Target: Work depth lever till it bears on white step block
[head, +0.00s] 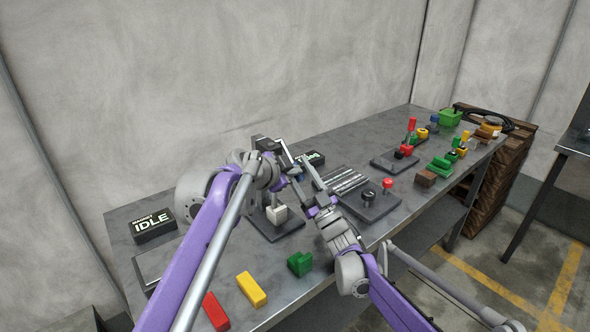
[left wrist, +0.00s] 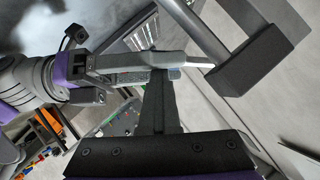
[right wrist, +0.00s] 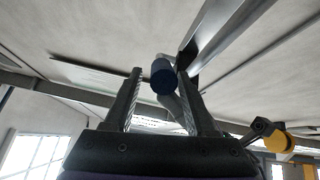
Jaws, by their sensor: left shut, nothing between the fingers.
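The press (head: 268,143) stands over a dark base plate (head: 284,230), with the white step block (head: 277,213) beneath its head. A lever with a dark blue knob (right wrist: 163,77) shows in the right wrist view, between the fingers of my right gripper (right wrist: 160,72). These fingers are apart; I cannot tell whether either touches the knob. My left gripper (left wrist: 157,62) is shut and empty, its tips close to the right gripper's fingers and the knob. My left arm hides much of the press in the head view. The contact at the white block cannot be made out.
An IDLE sign (head: 152,224) stands at the left. Red (head: 215,311), yellow (head: 251,289) and green (head: 300,263) blocks lie along the front edge. A slotted plate (head: 348,181) and a red button (head: 388,184) are to the right. Coloured parts fill the far bench end.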

